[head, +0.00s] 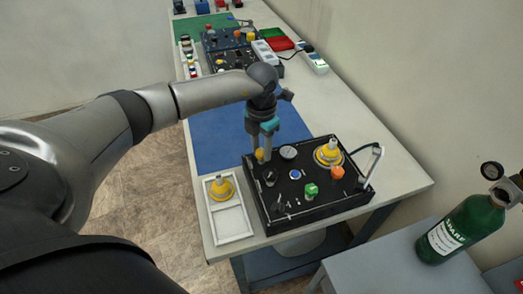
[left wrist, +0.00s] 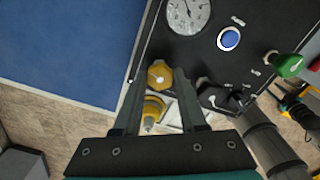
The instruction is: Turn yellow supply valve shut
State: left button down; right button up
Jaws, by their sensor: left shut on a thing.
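My left gripper (head: 262,149) comes down from above and is shut on this yellow knob. In the left wrist view the fingertips (left wrist: 158,76) sit on either side of the knob. The angle of the valve is hard to read.
Close by on the panel are a gauge (head: 288,152), black knob (head: 270,178), blue button (head: 295,174), green knob (head: 311,190) and orange knob (head: 337,172). A white tray (head: 233,223) with a yellow fitting (head: 221,188) lies left. A green cylinder (head: 462,231) stands right.

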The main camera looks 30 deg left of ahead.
aim_at(262, 152)
pick_arm(q)
jog(key=m+b, duration=0.3)
jog(key=m, duration=0.4)
jog(key=m+b, duration=0.1)
jog(key=m, duration=0.3)
jog(key=shift+b, duration=0.35)
jog(key=shift+m+b, duration=0.6)
jog(key=shift+m, duration=1)
jog(key=shift+r+m, duration=0.1)
jog(key=shift+m, duration=0.2)
jog(key=shift+c, duration=2.3)
grip_release()
notch_tip(262, 152, up, 15)
jog(key=shift+p, duration=0.35)
